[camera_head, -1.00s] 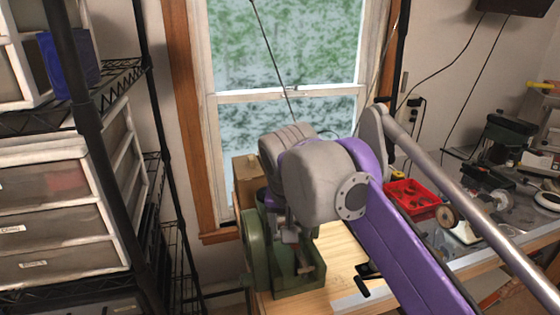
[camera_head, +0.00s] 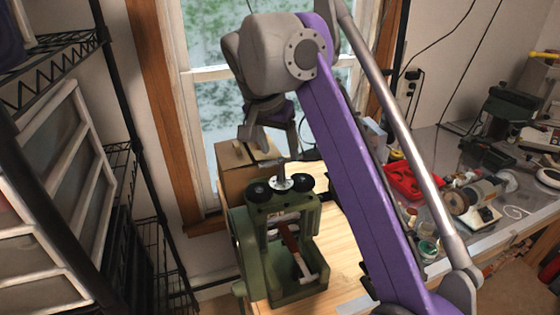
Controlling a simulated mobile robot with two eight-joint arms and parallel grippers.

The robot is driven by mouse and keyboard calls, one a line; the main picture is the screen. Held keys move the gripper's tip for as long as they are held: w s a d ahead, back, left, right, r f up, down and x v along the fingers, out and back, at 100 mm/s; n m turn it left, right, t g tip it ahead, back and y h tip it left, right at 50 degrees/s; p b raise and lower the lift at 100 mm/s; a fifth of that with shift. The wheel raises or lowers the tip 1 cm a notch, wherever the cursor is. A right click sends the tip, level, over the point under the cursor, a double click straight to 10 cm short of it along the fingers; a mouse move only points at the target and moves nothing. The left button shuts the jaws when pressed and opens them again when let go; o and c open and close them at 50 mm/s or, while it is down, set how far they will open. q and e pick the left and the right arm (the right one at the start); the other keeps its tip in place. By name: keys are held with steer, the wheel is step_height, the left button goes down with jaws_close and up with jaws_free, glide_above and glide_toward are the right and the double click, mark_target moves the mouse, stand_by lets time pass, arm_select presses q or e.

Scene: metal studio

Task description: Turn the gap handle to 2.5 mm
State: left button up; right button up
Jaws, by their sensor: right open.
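The green rolling mill (camera_head: 240,250) stands upright on the wooden bench top. On its top are two round black parts and a silver disc (camera_head: 281,183). A thin upright shaft with a small crossbar (camera_head: 280,163), seemingly the gap handle, rises from the disc. No gap scale is readable. My right gripper (camera_head: 272,142) hangs just above the crossbar, with its jaws open and nothing seen in them. Whether a finger touches the handle cannot be told. A red-brown bar with a pale crosspiece (camera_head: 291,242) shows inside the mill frame. My left gripper is out of view.
A cardboard box (camera_head: 236,170) stands right behind the mill, below the window. A red bin (camera_head: 410,180) and several small tools lie on the bench to the right, beyond my purple arm. A wire shelf with drawers (camera_head: 60,180) stands close on the left.

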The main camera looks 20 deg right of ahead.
mark_target(281, 177)
steer(key=shift+x, duration=1.2)
steer(key=shift+w, duration=0.1)
